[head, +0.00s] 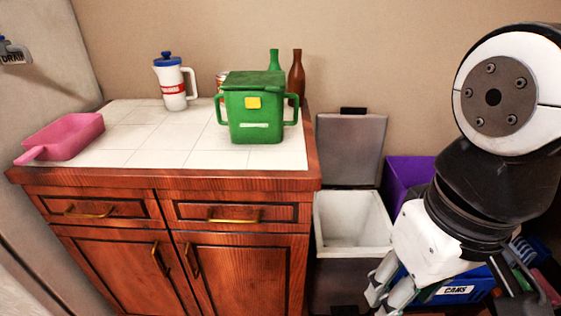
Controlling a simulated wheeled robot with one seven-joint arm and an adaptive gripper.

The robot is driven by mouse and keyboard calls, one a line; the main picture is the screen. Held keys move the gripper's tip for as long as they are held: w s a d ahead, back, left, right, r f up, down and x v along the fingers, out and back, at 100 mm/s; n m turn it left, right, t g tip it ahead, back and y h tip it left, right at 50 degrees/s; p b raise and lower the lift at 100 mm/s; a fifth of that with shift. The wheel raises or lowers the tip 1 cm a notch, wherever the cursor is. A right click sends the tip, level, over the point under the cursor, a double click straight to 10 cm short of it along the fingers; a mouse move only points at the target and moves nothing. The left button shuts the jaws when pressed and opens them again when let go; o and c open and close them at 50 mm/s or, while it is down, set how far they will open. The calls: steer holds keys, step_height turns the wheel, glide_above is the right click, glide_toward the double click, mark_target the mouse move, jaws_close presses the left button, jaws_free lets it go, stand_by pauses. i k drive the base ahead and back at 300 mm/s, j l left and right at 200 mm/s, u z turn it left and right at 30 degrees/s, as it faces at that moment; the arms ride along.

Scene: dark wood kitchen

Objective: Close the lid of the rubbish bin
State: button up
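The rubbish bin (323,219) stands on the floor just right of the wooden cabinet, with a pale, empty-looking inside and a dark lower body. Its grey lid (350,150) is open and stands upright at the back, against the wall. My gripper (384,292) hangs at the lower right, in front of the bin's right side and below its rim in the picture. Its fingers are pale and partly cut off by the bottom edge, so I cannot tell how far apart they are. I see nothing held in it.
The cabinet's tiled top (150,143) carries a pink scoop (72,137), a white jug (172,84), a green lidded container (255,115) and bottles. A purple bin (405,180) and a blue crate marked "CANS" (455,289) stand right of the rubbish bin, partly behind my arm.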

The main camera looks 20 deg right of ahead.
mark_target(349, 143)
steer(key=i+j+z, duration=0.2)
steer(key=j+z, duration=0.2)
steer(key=j, duration=0.2)
steer(key=j+z, duration=0.25)
steer(key=i+j+z, duration=0.5)
steer(key=j, duration=0.35)
steer(key=i, duration=0.1)
